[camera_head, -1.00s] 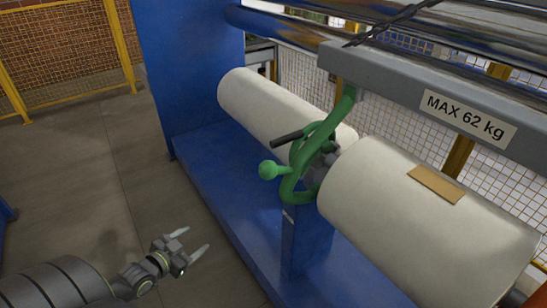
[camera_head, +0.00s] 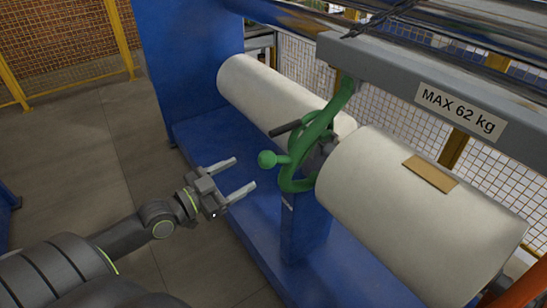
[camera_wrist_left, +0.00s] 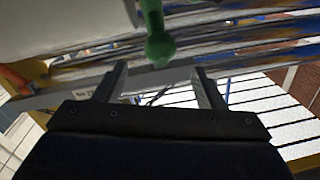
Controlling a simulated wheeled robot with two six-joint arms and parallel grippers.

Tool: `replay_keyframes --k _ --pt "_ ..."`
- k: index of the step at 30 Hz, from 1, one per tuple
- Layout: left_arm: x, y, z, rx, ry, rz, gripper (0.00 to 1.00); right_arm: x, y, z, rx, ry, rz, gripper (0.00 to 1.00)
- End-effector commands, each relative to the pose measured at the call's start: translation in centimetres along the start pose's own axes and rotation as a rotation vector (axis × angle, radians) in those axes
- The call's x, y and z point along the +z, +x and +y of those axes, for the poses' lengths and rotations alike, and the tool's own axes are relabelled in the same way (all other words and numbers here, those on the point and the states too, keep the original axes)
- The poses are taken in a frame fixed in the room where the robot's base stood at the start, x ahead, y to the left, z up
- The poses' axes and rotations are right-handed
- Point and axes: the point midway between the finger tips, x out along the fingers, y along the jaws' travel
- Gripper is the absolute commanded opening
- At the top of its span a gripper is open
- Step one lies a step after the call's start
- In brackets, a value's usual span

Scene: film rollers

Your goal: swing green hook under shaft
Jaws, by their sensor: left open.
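The green hook (camera_head: 312,150) is a curved tube hanging from the grey beam (camera_head: 400,75) and looping beside the shaft area between two white film rolls. Its green ball knob (camera_head: 267,159) points left, toward my left gripper. The shaft end (camera_head: 325,148) is partly hidden behind the hook. My left gripper (camera_head: 246,177) is open and empty, just left of and slightly below the knob, with a gap between. In the left wrist view the green knob (camera_wrist_left: 160,50) is ahead, above and between the open fingers (camera_wrist_left: 161,80). My right gripper is not in view.
A white roll (camera_head: 270,92) lies behind and another (camera_head: 410,220) in front, with a tan label (camera_head: 431,173). A black handle (camera_head: 285,128) sticks out by the hook. The blue frame (camera_head: 305,225) stands below. Floor at left is clear.

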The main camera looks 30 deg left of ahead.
Motion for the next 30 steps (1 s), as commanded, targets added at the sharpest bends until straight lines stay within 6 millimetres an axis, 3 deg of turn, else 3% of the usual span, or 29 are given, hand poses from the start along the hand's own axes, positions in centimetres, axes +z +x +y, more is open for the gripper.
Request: replay_keyframes --k 18,24,30 --pt "-0.1 9.8 -0.1 -0.002 -0.003 0.001 0.64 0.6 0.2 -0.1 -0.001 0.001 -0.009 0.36" --pt "0.0 11.4 0.0 -0.001 -0.002 -0.001 0.64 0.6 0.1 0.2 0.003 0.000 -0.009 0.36" --pt "0.0 11.7 0.0 0.000 -0.001 -0.001 0.64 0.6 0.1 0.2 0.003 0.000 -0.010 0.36"
